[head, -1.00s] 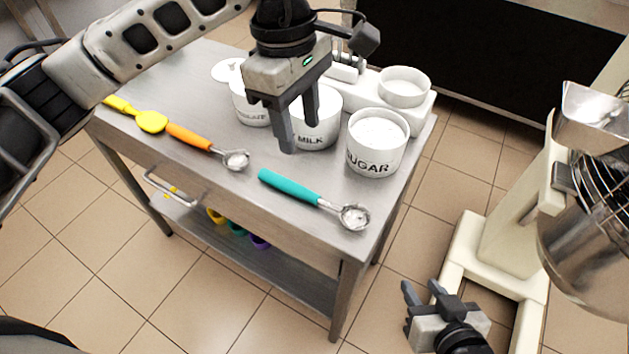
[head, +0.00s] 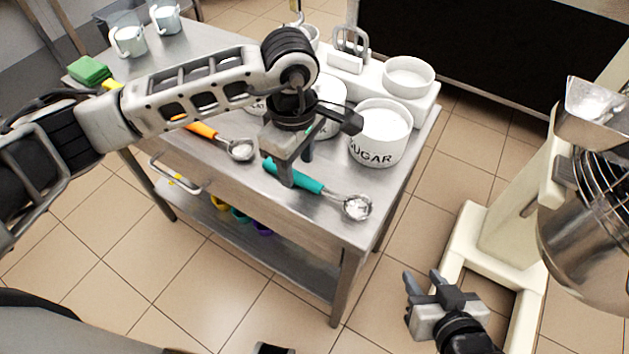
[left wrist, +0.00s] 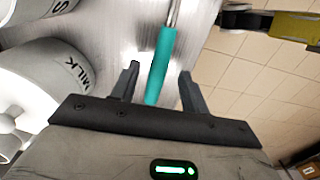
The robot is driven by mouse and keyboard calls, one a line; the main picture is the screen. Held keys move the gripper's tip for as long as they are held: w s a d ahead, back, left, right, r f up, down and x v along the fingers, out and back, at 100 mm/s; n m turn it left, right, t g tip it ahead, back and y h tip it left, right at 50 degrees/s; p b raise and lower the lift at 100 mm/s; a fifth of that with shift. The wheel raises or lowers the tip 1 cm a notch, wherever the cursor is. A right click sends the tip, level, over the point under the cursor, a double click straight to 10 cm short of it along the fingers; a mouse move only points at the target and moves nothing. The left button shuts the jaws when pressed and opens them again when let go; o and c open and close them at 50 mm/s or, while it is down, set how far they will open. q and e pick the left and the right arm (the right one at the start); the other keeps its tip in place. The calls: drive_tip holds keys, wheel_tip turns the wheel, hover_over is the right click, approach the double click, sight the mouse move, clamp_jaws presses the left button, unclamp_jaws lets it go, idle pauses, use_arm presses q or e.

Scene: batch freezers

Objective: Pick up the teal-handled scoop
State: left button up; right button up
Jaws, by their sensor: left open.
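The teal-handled scoop (head: 308,184) lies on the steel table, its metal bowl (head: 357,207) toward the table's front right corner. My left gripper (head: 297,168) is open over the handle. In the left wrist view the teal handle (left wrist: 160,65) runs between the two fingers of that gripper (left wrist: 158,84), without visible contact on either side. My right gripper (head: 424,285) is low at the right, away from the table, with its fingers apart and empty.
The sugar pot (head: 380,135) stands close behind the scoop, and the milk pot (left wrist: 40,80) is beside my left gripper. An orange-handled scoop (head: 203,131) lies to the left. A mixer with a steel bowl (head: 590,240) stands at the right. The table's front edge is near the scoop.

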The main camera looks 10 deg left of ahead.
use_arm(q)
drive_tip(key=shift+f, duration=1.35)
clamp_jaws()
drive_tip(key=shift+r, duration=0.1)
